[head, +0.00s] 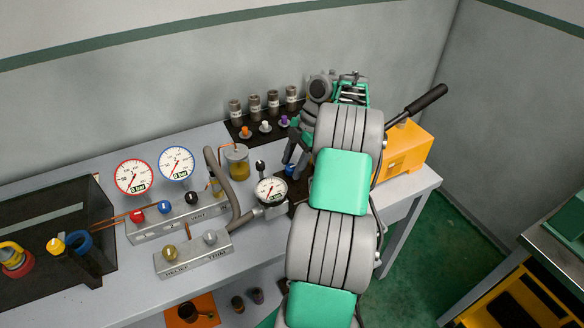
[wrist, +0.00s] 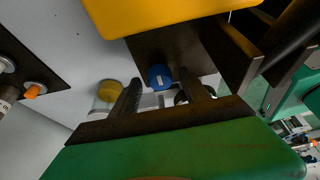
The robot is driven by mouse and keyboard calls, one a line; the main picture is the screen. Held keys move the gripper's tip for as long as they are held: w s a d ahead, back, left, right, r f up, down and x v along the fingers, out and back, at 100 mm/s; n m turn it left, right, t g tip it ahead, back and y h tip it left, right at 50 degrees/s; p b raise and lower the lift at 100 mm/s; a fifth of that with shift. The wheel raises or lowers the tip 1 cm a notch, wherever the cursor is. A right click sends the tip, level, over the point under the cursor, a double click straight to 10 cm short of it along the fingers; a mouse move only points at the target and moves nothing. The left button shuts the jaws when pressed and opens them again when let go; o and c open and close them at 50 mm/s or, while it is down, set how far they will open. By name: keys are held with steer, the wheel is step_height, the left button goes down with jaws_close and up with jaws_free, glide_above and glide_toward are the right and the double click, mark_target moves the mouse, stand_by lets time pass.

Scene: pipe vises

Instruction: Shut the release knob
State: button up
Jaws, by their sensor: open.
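A blue knob with a white mark, apparently the release knob, shows in the wrist view (wrist: 160,78) on a dark base beside a yellow housing. In the head view a small part of the blue knob (head: 290,170) shows just below my fingers. My gripper (head: 296,158) is open and empty, with the arm reaching in from the front. In the wrist view my two dark fingers (wrist: 159,84) stand on either side of the knob. I cannot tell how far the knob is from the fingertips or whether they touch it.
The yellow pump body (head: 408,150) with its black-gripped lever stands right of my arm. A small gauge (head: 271,190) with a hose, a jar (head: 237,162) and a valve block (head: 178,217) lie to the left. A dark open bin (head: 60,225) is at far left.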

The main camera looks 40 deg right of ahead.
steer(key=shift+c, duration=0.3)
jaws_close()
steer(key=shift+a+r, duration=0.1)
steer(key=shift+a, duration=0.1)
steer(key=shift+d, duration=0.2)
